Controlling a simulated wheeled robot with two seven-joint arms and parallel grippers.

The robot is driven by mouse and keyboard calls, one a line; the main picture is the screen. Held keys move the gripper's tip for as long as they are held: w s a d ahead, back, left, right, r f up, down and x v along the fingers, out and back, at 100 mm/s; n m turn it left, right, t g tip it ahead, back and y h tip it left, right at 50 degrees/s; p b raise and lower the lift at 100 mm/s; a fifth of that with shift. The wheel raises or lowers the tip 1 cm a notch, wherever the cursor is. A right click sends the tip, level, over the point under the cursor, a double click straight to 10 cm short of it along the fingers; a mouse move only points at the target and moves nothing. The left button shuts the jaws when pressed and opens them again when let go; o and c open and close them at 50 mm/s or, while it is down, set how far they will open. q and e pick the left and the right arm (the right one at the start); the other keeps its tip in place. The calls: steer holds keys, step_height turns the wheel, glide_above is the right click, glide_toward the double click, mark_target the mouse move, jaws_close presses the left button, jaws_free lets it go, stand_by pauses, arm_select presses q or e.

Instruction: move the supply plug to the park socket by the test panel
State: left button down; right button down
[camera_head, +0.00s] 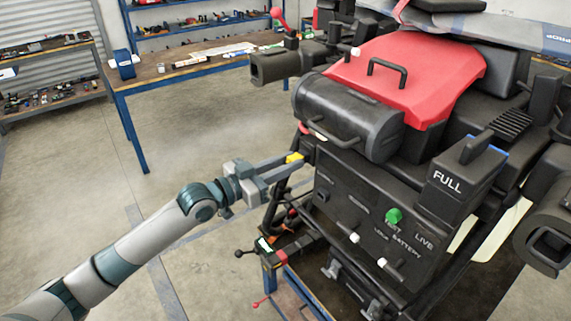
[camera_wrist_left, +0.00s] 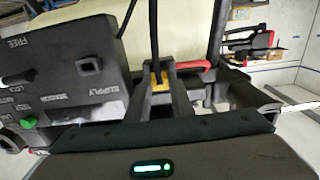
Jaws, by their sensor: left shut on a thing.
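My left gripper (camera_head: 292,162) is shut on the yellow-marked supply plug (camera_head: 294,157), beside the left edge of the drone's dark test panel (camera_head: 345,190). In the left wrist view the plug (camera_wrist_left: 158,79) sits between the fingertips (camera_wrist_left: 160,82), with a black cable running up behind it. The test panel (camera_wrist_left: 85,105) is to its left there, apart from the plug. A square socket (camera_wrist_left: 89,65) marked SUPPLY on the panel appears empty. I cannot make out the park socket for sure. My right gripper is not in view.
The panel carries a green knob (camera_head: 393,215) and small white-tipped levers. A black cylinder (camera_head: 350,118) with a handle and a red cover (camera_head: 410,75) sit above it. A blue-framed workbench (camera_head: 200,65) stands behind. Open floor lies left of the drone.

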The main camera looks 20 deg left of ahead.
arm_select(q)
steer(key=shift+w+d, duration=0.1)
steer(key=shift+w, duration=0.05)
steer(key=c, duration=1.5)
jaws_free()
steer(key=shift+o, duration=0.2)
steer(key=b+v, duration=0.5)
steer(key=v, duration=1.2)
steer(key=shift+b, duration=0.4)
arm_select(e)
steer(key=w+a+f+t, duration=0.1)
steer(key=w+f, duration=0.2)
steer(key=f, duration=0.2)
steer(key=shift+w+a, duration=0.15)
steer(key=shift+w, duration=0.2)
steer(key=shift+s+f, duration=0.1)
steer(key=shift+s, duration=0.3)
